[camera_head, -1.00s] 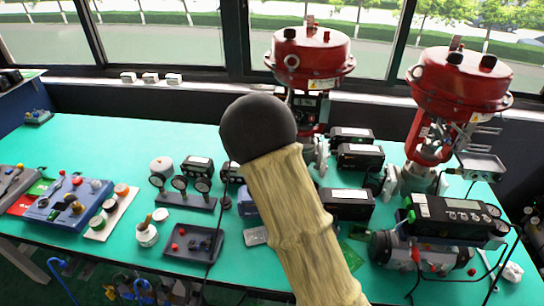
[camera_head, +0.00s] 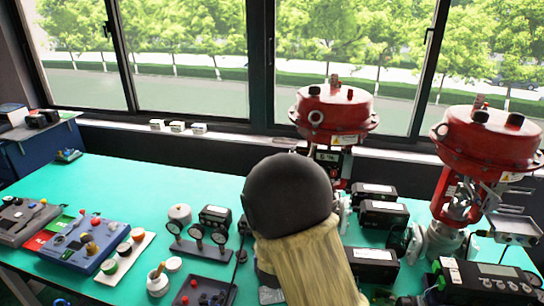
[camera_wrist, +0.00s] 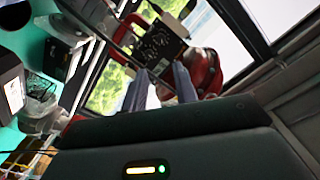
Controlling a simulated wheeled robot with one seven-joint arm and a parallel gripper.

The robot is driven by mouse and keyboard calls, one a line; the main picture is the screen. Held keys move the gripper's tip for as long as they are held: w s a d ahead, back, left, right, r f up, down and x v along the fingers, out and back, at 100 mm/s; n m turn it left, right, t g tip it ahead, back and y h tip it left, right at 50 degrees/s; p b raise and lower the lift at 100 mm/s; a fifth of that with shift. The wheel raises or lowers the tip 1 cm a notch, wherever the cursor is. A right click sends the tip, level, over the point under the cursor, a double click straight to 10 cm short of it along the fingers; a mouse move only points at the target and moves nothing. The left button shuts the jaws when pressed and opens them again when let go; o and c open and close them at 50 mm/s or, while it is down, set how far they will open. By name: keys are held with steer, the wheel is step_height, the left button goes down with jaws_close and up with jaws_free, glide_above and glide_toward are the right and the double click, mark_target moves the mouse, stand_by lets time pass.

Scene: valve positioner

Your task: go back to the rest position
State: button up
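My arm rises in the head view, with a black rounded end over a beige sleeve; my gripper is not visible there. In the wrist view, the two pale grey fingers of my gripper (camera_wrist: 160,85) stand apart with nothing held between them. Beyond them are a black box (camera_wrist: 160,45) and part of a red valve actuator (camera_wrist: 207,70), both apart from the fingers. In the head view, a left red valve (camera_head: 335,112) and a right red valve (camera_head: 487,140) stand on the green table (camera_head: 130,185).
Small gauges (camera_head: 197,233), black boxes (camera_head: 382,215) and a blue-grey control panel (camera_head: 84,243) sit on the table. A blue cabinet (camera_head: 45,150) is at the far left. Windows and a sill (camera_head: 230,140) run behind. The table's back left is clear.

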steer(key=s+d+n+g+y+p, duration=0.2)
steer(key=s+n+g, duration=0.3)
steer(key=s, duration=0.7)
steer(key=s+d+n+g+y+p, duration=0.2)
steer(key=s+n+g, duration=0.4)
steer(key=s+g, duration=0.3)
steer(key=s+y+p, duration=0.1)
steer(key=s+p, duration=0.1)
steer(key=shift+s+d+f+y, duration=0.3)
steer(key=shift+s+d+f, duration=0.1)
stand_by(1.6)
